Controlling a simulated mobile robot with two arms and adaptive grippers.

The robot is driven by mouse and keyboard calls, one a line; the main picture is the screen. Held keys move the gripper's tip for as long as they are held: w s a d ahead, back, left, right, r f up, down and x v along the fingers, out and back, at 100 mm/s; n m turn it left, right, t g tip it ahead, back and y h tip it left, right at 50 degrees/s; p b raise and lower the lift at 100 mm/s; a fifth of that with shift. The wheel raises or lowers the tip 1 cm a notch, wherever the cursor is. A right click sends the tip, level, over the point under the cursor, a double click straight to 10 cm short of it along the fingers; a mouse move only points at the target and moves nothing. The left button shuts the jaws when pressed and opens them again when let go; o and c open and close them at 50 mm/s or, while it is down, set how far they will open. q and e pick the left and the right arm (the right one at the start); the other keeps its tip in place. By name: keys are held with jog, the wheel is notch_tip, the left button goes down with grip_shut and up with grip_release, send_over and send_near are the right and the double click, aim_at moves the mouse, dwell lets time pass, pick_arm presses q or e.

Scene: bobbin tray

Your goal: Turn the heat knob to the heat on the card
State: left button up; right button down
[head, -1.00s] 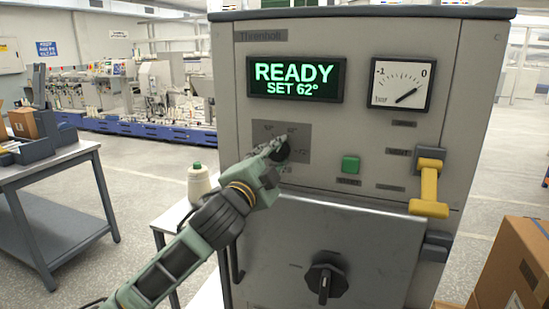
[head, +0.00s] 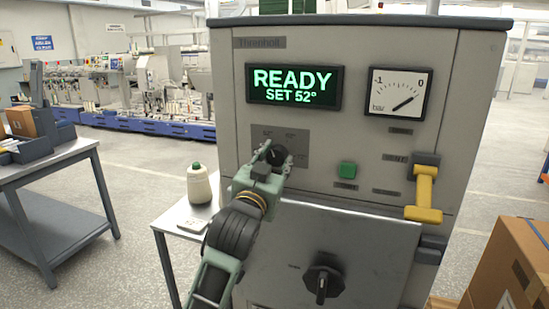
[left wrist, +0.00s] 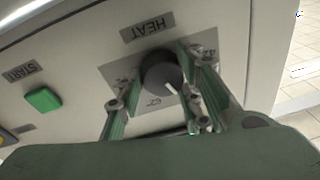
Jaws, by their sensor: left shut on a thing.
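The dark round heat knob (head: 278,153) sits on a grey dial plate (head: 297,141) on the machine's front. In the left wrist view the knob (left wrist: 158,70) has a white pointer mark aimed to the lower right, just beside the "62°" label. My left gripper (head: 266,157) is shut on the knob, with one finger on each side of it. The display (head: 293,87) reads "READY" and "SET 52°". A small whitish flat piece (head: 193,224), perhaps the card, lies on the side table; I cannot read it. My right gripper is not in view.
A green start button (head: 347,169) and a yellow lever (head: 424,195) are right of the knob. A black handle (head: 323,281) sits on the door below. A pale bottle (head: 199,186) stands on the side table. A cardboard box (head: 513,270) is at lower right.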

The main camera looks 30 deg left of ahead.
pick_arm(q)
jog(key=shift+w+d+f+n, duration=0.15)
jog(key=shift+f+n, duration=0.15)
jog(key=shift+n, duration=0.3)
jog(key=o, duration=0.9)
jog(key=shift+c, duration=0.2)
jog(key=shift+o, duration=1.2)
jog(key=shift+d+r, duration=0.1)
jog(key=shift+r, duration=0.1)
jog(key=shift+s, duration=0.4)
jog(key=v, duration=0.6)
jog(key=shift+s+d, duration=0.2)
jog(key=shift+s, duration=0.1)
